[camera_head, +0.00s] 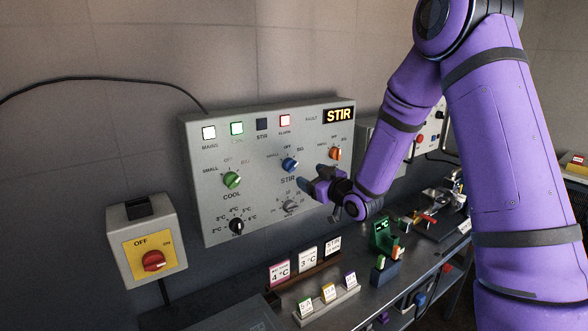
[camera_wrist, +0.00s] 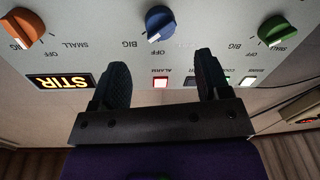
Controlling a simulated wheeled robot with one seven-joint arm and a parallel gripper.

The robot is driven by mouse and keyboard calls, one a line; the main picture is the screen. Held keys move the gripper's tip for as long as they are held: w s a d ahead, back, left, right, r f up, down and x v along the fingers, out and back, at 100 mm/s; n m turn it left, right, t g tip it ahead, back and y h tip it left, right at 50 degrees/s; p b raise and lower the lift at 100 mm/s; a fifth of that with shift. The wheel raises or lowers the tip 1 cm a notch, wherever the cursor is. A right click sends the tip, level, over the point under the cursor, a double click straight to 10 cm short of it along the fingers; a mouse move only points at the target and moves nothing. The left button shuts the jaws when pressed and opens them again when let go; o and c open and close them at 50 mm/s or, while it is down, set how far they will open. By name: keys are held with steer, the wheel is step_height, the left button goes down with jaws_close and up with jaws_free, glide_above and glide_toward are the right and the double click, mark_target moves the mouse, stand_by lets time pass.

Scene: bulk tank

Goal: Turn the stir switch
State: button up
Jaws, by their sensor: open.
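The stir switch is a blue knob (camera_head: 290,164) on the grey control panel (camera_head: 210,225), above the label STIR and with SMALL, OFF and BIG marks around it. It also shows at the top middle of the wrist view (camera_wrist: 160,22), where the panel appears upside down. My gripper (camera_head: 313,178) is open and empty, just right of and below the blue knob in the head view. In the wrist view the fingers (camera_wrist: 161,62) are spread, with the knob between and beyond them, apart from both.
A green COOL knob (camera_head: 231,180) and an orange knob (camera_head: 335,153) flank the blue one. A black dial (camera_head: 237,226) and a grey dial (camera_head: 290,207) sit lower. The display (camera_head: 339,115) reads STIR. A red isolator switch (camera_head: 153,261) is at left; cards stand on the bench below.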

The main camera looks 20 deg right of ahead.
mark_target(294, 168)
steer(key=x, duration=0.8)
steer(key=shift+w+a, duration=0.15)
steer(key=shift+w, duration=0.1)
steer(key=c, duration=0.9)
